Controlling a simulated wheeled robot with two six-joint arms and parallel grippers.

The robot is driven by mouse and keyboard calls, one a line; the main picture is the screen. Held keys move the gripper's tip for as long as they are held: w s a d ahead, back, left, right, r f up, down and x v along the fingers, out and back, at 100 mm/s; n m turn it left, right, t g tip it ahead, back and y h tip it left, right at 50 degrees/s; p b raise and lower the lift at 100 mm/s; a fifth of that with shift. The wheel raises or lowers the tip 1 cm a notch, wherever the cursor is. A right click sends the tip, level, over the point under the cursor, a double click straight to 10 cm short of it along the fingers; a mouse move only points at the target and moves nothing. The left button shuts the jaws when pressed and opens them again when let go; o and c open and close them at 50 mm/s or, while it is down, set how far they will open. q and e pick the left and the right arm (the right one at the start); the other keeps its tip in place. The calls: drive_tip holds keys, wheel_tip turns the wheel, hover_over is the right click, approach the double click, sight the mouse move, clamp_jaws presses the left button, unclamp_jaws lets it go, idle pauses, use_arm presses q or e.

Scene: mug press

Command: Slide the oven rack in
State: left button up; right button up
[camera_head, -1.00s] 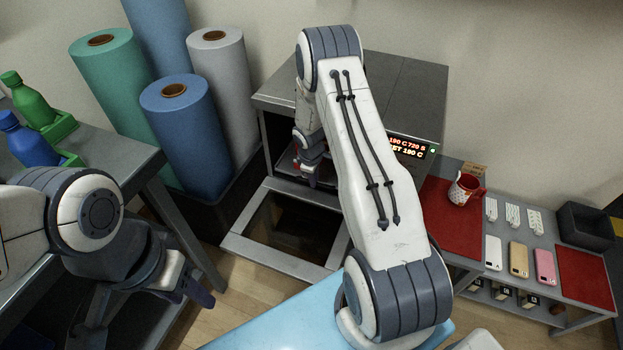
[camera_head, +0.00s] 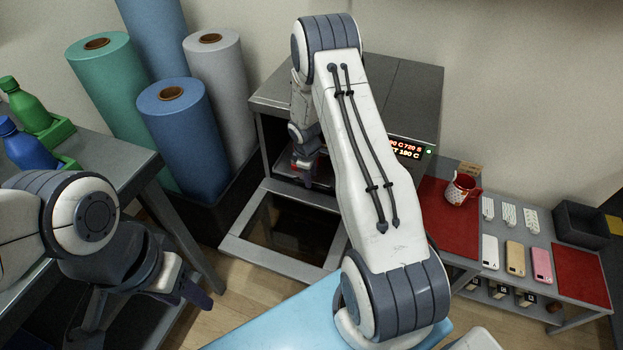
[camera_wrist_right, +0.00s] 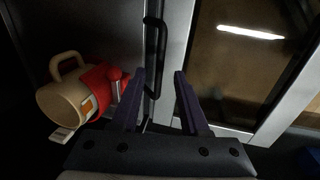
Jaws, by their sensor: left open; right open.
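The grey oven (camera_head: 400,85) stands at the back with its glass-windowed door (camera_head: 290,236) folded down. My right gripper (camera_head: 308,178) is at the oven's opening, and my arm hides much of it. In the right wrist view, the oven rack (camera_wrist_right: 95,25) is a dark grey surface with a black bar handle (camera_wrist_right: 152,55) on its edge. My open right gripper (camera_wrist_right: 158,90) has its fingers on either side of the handle's near end; I cannot tell whether they touch it. A cream mug (camera_wrist_right: 65,103) with a red wrap lies tilted on the rack. My left gripper (camera_head: 190,288) is open and empty at lower left.
Rolls of material (camera_head: 180,135) stand left of the oven. A table with bottles (camera_head: 30,145) is at far left. A shelf (camera_head: 490,220) at right holds a red patterned mug (camera_head: 460,190), phones and a dark bin (camera_head: 583,225).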

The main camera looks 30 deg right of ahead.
wheel_tip(320, 180, up, 8)
drive_tip(key=a+p, duration=0.1)
drive_tip(key=shift+s+f, duration=0.25)
drive_tip(key=shift+s, duration=0.2)
